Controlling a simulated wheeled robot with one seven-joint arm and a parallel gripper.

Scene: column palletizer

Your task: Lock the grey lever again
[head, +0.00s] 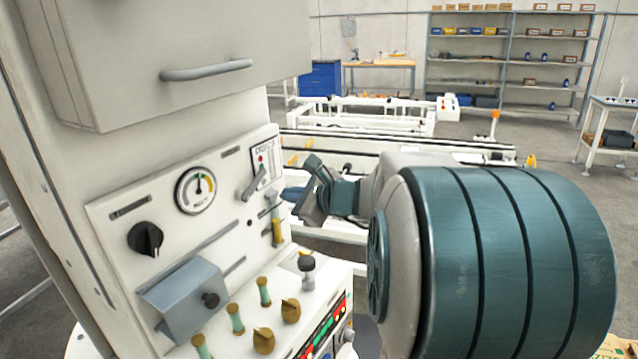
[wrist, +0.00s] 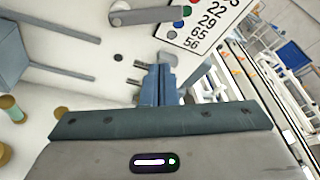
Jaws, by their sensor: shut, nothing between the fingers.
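A grey lever (head: 255,182) sits on the upright face of the white control panel (head: 215,235), just left of a small label card. It slants, with one end up and right and the other down and left. In the wrist view the grey lever (wrist: 150,15) lies across the top edge, partly cut off. My gripper (head: 288,194) is right of and slightly below the lever, apart from it, with its blue fingers pointing at the panel. In the wrist view the fingers (wrist: 158,82) are together and hold nothing. Whether the fingertips touch the panel cannot be told.
A brass-ended handle (head: 277,230) stands close below my fingertips. A gauge (head: 195,190), a black knob (head: 146,239) and a blue-grey box (head: 185,298) are further left. Several green and brass knobs stand on the lower ledge. A conveyor frame (head: 390,147) lies behind.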

